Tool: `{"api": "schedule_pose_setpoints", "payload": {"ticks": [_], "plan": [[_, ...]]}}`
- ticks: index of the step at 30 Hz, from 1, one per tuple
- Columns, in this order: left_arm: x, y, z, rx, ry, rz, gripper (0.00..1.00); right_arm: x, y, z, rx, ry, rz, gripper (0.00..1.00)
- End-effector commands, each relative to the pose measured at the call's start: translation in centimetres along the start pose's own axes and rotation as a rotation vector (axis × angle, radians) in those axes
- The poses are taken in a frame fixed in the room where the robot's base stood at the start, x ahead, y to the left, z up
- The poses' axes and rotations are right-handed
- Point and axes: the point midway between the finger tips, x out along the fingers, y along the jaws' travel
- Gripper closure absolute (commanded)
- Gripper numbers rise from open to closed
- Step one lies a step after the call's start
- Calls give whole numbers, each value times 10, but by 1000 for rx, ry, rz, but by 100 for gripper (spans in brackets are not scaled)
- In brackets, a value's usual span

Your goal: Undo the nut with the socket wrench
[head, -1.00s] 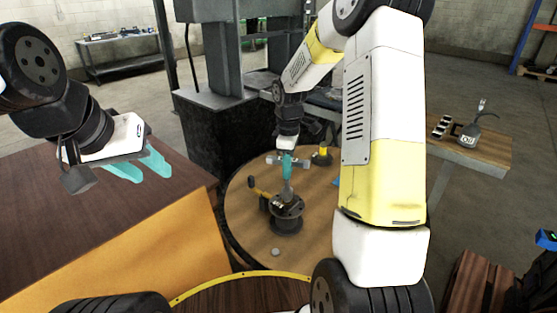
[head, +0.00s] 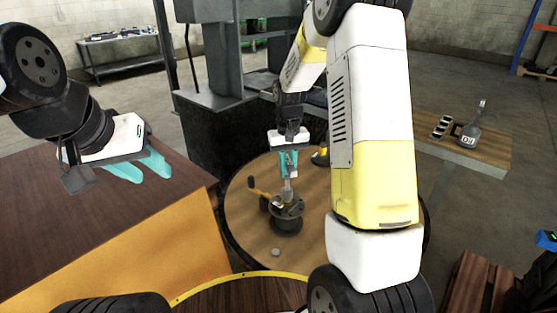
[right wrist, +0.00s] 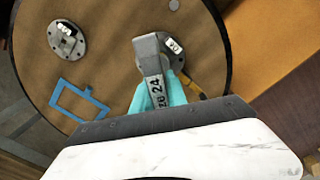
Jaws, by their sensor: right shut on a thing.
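The socket wrench (head: 288,192), a grey tool marked 24, stands in my right gripper (head: 288,172). Its lower end is at the top of a dark round flanged fixture (head: 286,222) on the round table. In the right wrist view the wrench (right wrist: 153,62) lies between the teal fingers (right wrist: 158,95), its head over the fixture. The nut is hidden, so I cannot tell whether the socket is seated on it. My left gripper (head: 140,168) is open and empty above the brown bench at the left.
The round wooden table (head: 245,230) carries a yellow-handled tool (head: 262,194) beside the fixture and a small grey disc (head: 276,252). A blue frame (right wrist: 78,100) and another flanged part (right wrist: 66,38) lie there too. A side table (head: 455,150) at the right holds a bottle-shaped item (head: 471,132).

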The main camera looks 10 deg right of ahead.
Motion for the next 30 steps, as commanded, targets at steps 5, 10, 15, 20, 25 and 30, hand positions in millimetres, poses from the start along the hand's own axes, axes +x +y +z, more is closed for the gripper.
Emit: {"api": "schedule_pose_setpoints", "payload": {"ticks": [5, 10, 15, 20, 25, 30], "plan": [[0, 0, 0, 0, 0, 0, 60, 0, -1, 0, 198, 1, 0, 100], [0, 0, 0, 0, 0, 0, 60, 0, 0, 0, 391, 1, 0, 100], [0, 0, 0, 0, 0, 0, 60, 0, 0, 0, 584, 1, 1, 100], [0, 0, 0, 0, 0, 0, 60, 0, -1, 0, 766, 1, 0, 100], [0, 0, 0, 0, 0, 0, 60, 0, 0, 0, 962, 1, 1, 100], [0, 0, 0, 0, 0, 0, 60, 0, -1, -1, 1157, 1, 0, 100]]}}
